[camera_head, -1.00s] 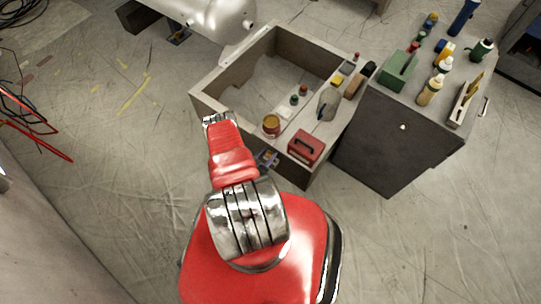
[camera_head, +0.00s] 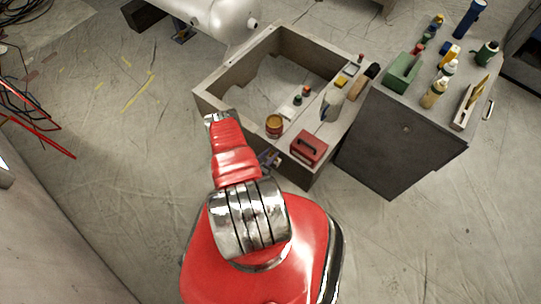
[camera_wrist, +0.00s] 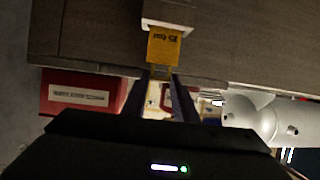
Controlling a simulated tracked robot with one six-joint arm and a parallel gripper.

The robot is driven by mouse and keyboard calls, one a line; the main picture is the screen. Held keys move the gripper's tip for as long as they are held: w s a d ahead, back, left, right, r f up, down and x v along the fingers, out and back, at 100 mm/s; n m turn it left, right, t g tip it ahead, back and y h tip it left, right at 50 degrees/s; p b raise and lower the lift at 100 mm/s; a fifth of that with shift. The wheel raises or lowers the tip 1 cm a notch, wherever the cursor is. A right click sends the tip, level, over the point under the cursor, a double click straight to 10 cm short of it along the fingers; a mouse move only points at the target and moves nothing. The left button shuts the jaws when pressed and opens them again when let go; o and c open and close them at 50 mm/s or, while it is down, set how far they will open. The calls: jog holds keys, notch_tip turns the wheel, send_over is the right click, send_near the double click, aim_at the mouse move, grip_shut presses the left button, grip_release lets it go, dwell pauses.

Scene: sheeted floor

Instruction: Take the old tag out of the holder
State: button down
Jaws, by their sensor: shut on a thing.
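The yellow tag (camera_wrist: 165,47) shows in the wrist view, with dark printed lettering that appears upside down. Its upper end meets the pale holder (camera_wrist: 168,20) on a grey-brown surface; I cannot tell how much of it sits inside. My gripper (camera_wrist: 161,76) is shut on the tag's lower end, with the two dark fingers on either side of it. In the head view my gripper (camera_head: 217,117) is at the far end of my red arm, near the left corner of the open box. The tag and holder cannot be made out there.
The open grey box (camera_head: 226,78) has a shelf side with a red case (camera_head: 308,147), an amber jar (camera_head: 274,125) and small items. A dark cabinet (camera_head: 390,150) with bottles stands to the right. A silver tank (camera_head: 215,18) is behind.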

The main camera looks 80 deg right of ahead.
notch_tip(320, 180, up, 10)
jog(key=shift+f, duration=0.2)
dwell(0.3)
dwell(0.4)
